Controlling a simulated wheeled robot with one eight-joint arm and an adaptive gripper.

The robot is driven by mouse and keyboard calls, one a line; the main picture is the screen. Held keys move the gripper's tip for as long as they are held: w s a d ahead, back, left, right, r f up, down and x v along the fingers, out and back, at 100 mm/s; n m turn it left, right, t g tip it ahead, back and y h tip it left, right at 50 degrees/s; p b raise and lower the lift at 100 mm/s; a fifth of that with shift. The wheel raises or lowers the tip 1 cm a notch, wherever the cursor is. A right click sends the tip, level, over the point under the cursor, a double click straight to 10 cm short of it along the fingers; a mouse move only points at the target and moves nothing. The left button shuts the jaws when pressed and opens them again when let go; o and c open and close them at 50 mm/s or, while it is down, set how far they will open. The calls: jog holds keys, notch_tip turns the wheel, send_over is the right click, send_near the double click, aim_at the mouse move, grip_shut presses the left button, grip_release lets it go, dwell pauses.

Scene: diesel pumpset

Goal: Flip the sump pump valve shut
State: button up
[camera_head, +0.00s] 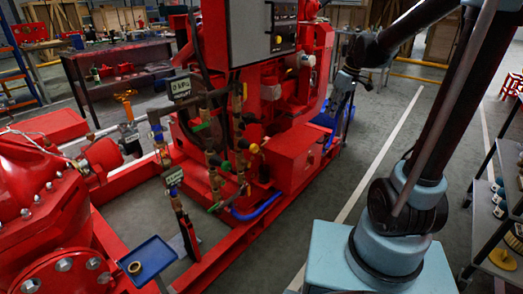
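No valve can be identified for certain as the sump pump valve. Another valve with an orange-yellow handle (126,95) sits further left on a grey pipe. Two small signs, an upper one (180,88) and a lower one (172,178), are too small to read surely. My gripper (338,108) hangs right of the red engine, apart from these valves. Its fingers are too small and dark to judge.
A grey control box (248,30) stands above the pipework. A blue tray (149,258) holding a brass ring (135,267) stands at the front. Red frame rails (215,255) edge the pumpset. Grey floor (385,125) is clear to the right; a shelf (495,215) stands far right.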

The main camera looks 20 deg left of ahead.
jog(key=w+a+f+n+g+y, duration=0.1)
jog(key=w+a+f+n, duration=0.15)
jog(key=w+a, duration=0.35)
jog(key=w+a+f+n, duration=0.2)
jog(key=w+a+f, duration=0.1)
jog(key=w+a, duration=0.3)
jog(key=w+a+f+n+g, duration=0.1)
jog(key=w+a+f+n, duration=0.15)
jog(key=a+f, duration=0.5)
jog(key=w+a+f+n, duration=0.25)
jog(key=a+f, duration=0.35)
jog(key=a, duration=0.3)
jog(key=a+x, duration=0.1)
jog(key=x, duration=1.4)
jog(key=shift+s+a+y, duration=0.25)
jog(key=shift+a+y, duration=0.05)
jog(key=shift+a, duration=0.05)
grip_shut()
